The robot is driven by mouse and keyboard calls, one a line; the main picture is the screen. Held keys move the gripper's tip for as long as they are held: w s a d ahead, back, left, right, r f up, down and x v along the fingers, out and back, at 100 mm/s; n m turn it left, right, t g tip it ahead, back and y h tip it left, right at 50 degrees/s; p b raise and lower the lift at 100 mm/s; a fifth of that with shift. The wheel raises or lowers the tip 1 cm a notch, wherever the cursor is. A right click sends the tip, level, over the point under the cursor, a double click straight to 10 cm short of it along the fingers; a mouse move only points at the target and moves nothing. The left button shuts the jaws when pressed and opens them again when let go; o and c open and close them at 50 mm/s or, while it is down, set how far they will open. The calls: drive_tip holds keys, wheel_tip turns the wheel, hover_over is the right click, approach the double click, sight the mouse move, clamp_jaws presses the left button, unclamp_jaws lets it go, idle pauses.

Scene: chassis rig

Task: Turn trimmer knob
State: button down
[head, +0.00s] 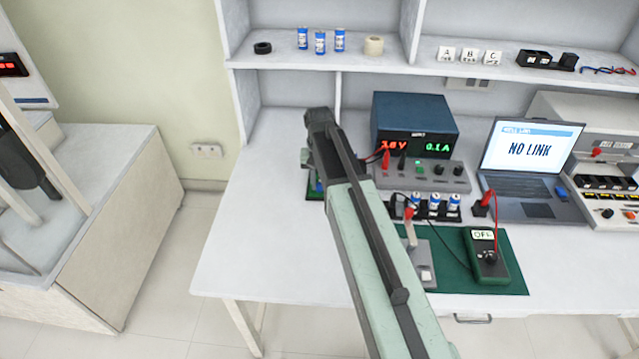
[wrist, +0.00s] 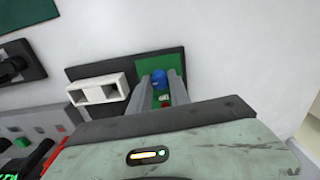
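The trimmer knob is a small blue round knob (wrist: 159,76) on a green board (wrist: 148,66) in the wrist view. My gripper (wrist: 160,84) has its two grey fingers apart, with the knob showing between or just beyond their tips. I cannot tell whether either finger touches it. A small red part and a white mark show in the gap below the knob. In the head view my arm covers the knob and the fingers. Only a bit of the green board (head: 314,188) shows left of the arm.
A white two-slot block (wrist: 97,90) lies beside the board. A power supply (head: 415,125) reading about 3.8 V and 0.1 A, a laptop (head: 530,150) showing NO LINK, and a green multimeter (head: 487,262) stand to the right. The bench's left part (head: 250,230) is clear.

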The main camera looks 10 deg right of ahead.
sight(319, 185)
drive_tip(key=shift+n, duration=1.2)
drive_tip(key=c, duration=1.2)
unclamp_jaws()
wheel_tip(319, 185, up, 8)
drive_tip(key=p, duration=0.8)
drive_tip(key=shift+f, duration=0.1)
